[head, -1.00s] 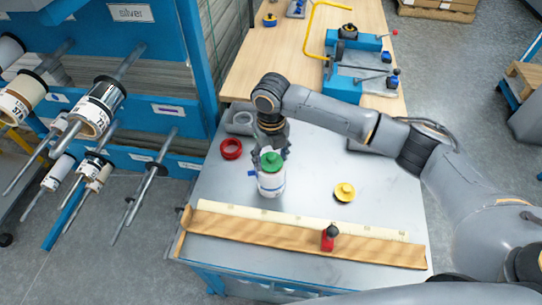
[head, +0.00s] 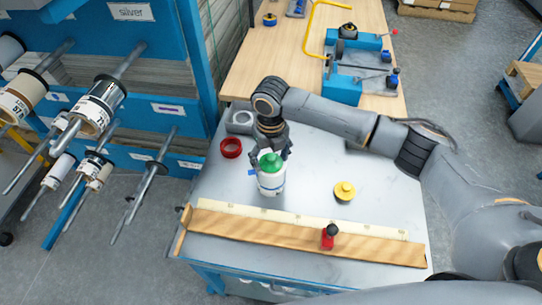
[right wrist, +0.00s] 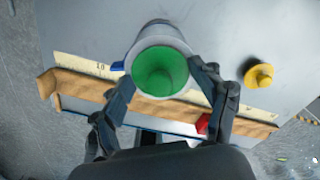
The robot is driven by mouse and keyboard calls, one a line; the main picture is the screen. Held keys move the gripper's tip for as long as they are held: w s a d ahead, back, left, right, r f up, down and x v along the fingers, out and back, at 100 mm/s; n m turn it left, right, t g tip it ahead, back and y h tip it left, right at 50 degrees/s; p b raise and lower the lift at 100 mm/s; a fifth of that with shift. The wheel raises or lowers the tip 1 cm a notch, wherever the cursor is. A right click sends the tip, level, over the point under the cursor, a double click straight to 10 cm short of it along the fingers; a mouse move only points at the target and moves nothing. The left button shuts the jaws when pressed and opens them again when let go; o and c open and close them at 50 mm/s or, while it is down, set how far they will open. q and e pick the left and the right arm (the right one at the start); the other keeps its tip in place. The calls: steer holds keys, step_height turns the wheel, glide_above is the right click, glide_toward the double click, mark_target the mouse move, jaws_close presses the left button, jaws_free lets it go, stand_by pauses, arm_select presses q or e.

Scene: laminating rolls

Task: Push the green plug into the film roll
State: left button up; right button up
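The film roll (head: 271,184) stands upright on the grey table, a pale cylinder with a blue tab at its left side. The green plug (head: 270,162) sits at the top of the roll; how deep it is cannot be told. In the right wrist view the green plug (right wrist: 160,70) is seen end-on, ringed by the pale roll rim (right wrist: 143,46). My right gripper (head: 272,151) is just above the plug, its fingers spread to either side. In the right wrist view the open fingers (right wrist: 162,76) flank the plug. My left gripper is not in view.
A red ring (head: 231,148) and a grey ring (head: 240,122) lie behind left. A yellow plug (head: 344,192) stands to the right. A wooden rail (head: 290,232) with a red-and-black piece (head: 328,238) runs along the front. A shelf of rolls (head: 95,115) is at left.

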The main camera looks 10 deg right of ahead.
steer(key=shift+o, duration=0.6)
steer(key=shift+w+f, duration=0.1)
steer(key=shift+f, duration=0.1)
steer(key=shift+r, duration=0.1)
